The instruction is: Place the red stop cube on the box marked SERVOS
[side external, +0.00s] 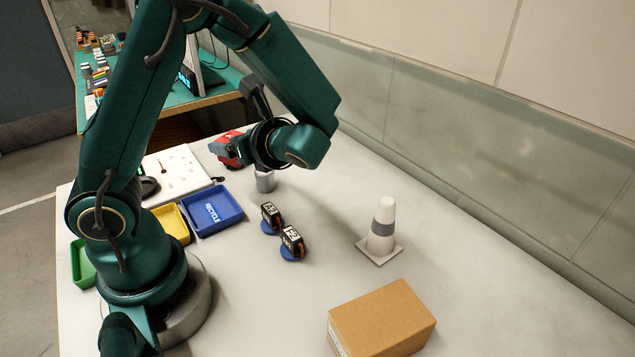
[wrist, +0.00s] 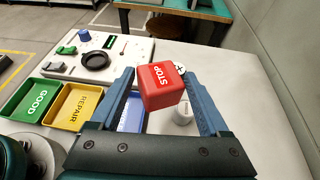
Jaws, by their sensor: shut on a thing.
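The red cube (wrist: 162,88), lettered STOP, sits between the fingers of my gripper (wrist: 157,78) in the wrist view. My gripper is shut on it. In the side external view the red cube (side external: 231,149) is held above the bench's far part, partly hidden by my gripper (side external: 240,147). A brown cardboard box (side external: 382,318) stands at the near right of the bench, well away from my gripper. A white label shows on its left side, but I cannot read it. The box does not show in the wrist view.
A grey cylinder (side external: 265,181) stands just below my gripper. Two small servos (side external: 271,215) sit on blue discs, and a white cone (side external: 382,225) with a grey band stands between them and the wall. Blue (side external: 211,209), yellow and green bins line the left.

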